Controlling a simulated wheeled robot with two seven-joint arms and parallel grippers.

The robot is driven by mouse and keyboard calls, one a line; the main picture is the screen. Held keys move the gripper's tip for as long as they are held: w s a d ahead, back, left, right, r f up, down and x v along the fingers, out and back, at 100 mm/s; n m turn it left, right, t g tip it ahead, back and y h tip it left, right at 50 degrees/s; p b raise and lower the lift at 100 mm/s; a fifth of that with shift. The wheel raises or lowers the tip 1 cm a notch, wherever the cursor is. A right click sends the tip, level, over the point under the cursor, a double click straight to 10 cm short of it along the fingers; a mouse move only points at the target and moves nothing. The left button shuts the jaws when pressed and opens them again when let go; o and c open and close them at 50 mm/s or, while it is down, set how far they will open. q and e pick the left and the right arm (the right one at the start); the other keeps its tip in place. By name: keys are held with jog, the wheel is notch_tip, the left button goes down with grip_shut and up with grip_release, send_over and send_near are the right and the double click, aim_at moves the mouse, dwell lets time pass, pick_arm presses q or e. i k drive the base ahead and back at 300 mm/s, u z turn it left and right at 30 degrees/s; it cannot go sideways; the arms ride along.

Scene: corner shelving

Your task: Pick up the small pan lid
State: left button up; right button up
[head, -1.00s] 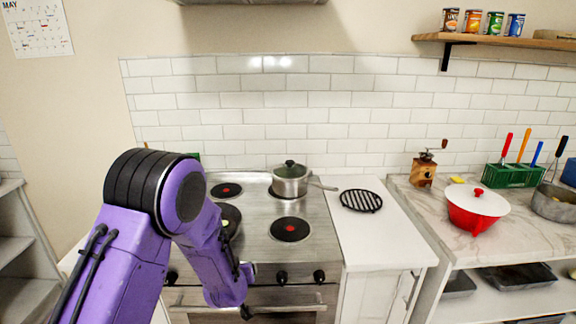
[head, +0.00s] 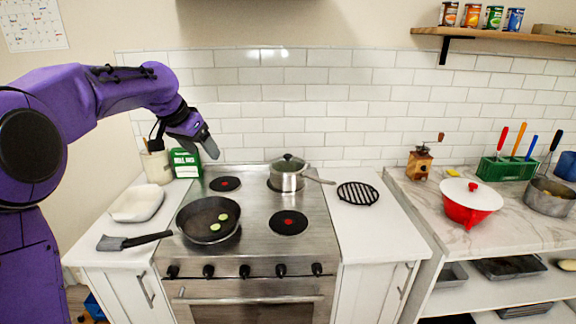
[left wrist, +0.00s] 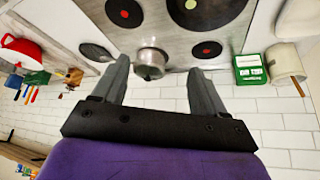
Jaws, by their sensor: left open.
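The small pan (head: 287,183) stands on the back right burner of the stove. Its lid (head: 288,164), glass with a dark knob, sits on top of it. The pan also shows in the left wrist view (left wrist: 149,72), beyond and between my fingers, with its lid (left wrist: 151,55). My left gripper (head: 206,147) is open and empty. It hangs above the back left of the stove, to the left of the lid and apart from it. My right gripper is not in view.
A green box (head: 186,164) and a crock (head: 157,168) stand at the back left. A black trivet (head: 358,194) lies right of the stove. A tiled wall (head: 330,110) closes the back.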

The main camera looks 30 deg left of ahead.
aim_at(287, 164)
jog(key=i, duration=1.5)
